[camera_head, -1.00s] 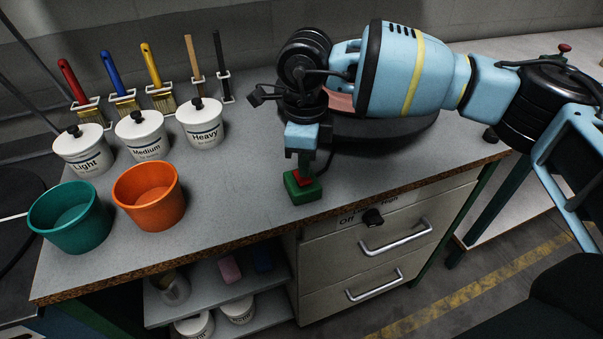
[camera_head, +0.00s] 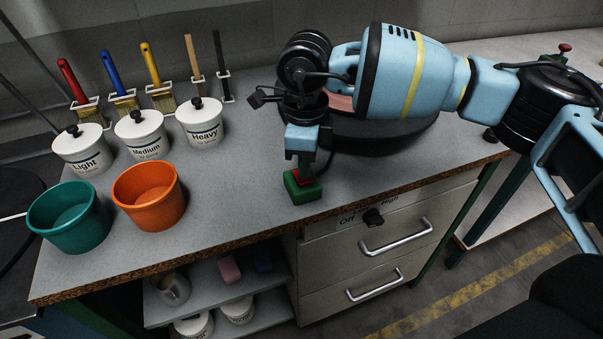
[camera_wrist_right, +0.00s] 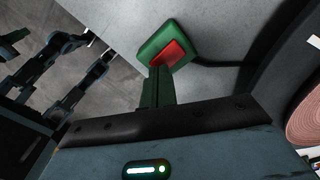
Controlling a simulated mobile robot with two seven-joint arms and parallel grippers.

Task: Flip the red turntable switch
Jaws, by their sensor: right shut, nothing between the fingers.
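The red switch (camera_head: 303,178) sits on a green box (camera_head: 304,192) near the front edge of the bench. My right gripper (camera_head: 305,169) points down over it, shut and empty, its fingertips at the red rocker and hiding part of it. In the right wrist view the red switch (camera_wrist_right: 171,54) and green box (camera_wrist_right: 155,38) show just beyond the closed fingers (camera_wrist_right: 162,72). The fingertips look to be touching or very near one end of the rocker; I cannot tell which. The dark turntable (camera_head: 385,135) is partly hidden behind my right arm. My left gripper is not in view.
An orange bucket (camera_head: 149,198) and a teal bucket (camera_head: 68,218) stand left. White lidded pots, including one labelled Heavy (camera_head: 200,126), and several brushes stand behind them. A black knob (camera_head: 374,217) and drawers are below the bench edge. The bench between buckets and switch is clear.

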